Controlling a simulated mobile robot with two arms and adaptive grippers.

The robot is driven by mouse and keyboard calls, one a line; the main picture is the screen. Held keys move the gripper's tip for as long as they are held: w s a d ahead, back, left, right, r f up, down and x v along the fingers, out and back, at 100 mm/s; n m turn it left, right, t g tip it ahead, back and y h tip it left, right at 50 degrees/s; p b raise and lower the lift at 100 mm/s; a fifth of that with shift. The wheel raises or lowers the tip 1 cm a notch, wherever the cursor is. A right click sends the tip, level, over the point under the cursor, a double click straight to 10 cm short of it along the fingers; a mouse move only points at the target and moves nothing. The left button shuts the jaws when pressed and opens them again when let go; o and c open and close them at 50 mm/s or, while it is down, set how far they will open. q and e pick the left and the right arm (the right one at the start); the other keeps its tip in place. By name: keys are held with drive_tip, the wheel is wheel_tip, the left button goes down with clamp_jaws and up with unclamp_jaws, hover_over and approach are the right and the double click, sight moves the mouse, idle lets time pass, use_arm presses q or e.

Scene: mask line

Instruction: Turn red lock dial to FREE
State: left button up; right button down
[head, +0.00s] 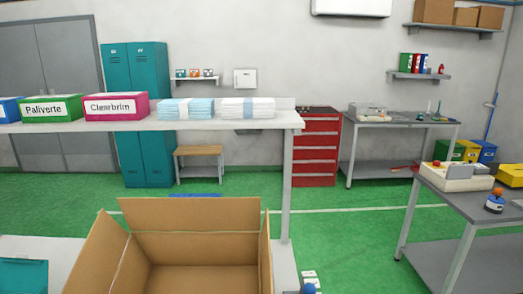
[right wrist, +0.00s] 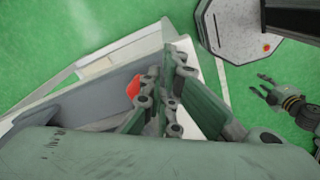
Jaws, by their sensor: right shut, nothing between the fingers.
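In the right wrist view my right gripper (right wrist: 170,85) is shut and empty, above a grey and white surface. A red piece (right wrist: 133,88) shows beside its fingers, partly hidden by them. I cannot tell whether it is the lock dial or whether the fingers touch it. My left gripper (right wrist: 267,86) appears at the right of that view, open and empty over the green floor. Neither gripper shows in the head view. There, a beige machine (head: 457,184) with small red parts stands on the right table. No dial marking or FREE label is readable.
An open cardboard box (head: 190,215) is at the bottom centre. A long white shelf (head: 150,125) with coloured boxes and paper packs spans the left. A grey table (head: 475,208) at right holds a blue item with an orange top (head: 495,201).

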drive_tip(key=shift+w+f, duration=0.1)
drive_tip(key=shift+w, duration=0.2)
idle(0.4)
drive_tip(key=shift+p, duration=0.3)
drive_tip(key=shift+w+d+p, duration=0.1)
drive_tip(key=shift+w+p, duration=0.05)
drive_tip(key=shift+p, duration=0.25)
drive_tip(key=shift+w, duration=0.2)
drive_tip(key=shift+w+d+p, duration=0.1)
drive_tip(key=shift+p, duration=0.4)
drive_tip(key=shift+d+p, duration=0.1)
drive_tip(key=shift+p, duration=0.25)
drive_tip(key=shift+w+d+p, duration=0.35)
drive_tip(key=shift+w+p, duration=0.15)
drive_tip(key=shift+p, duration=0.8)
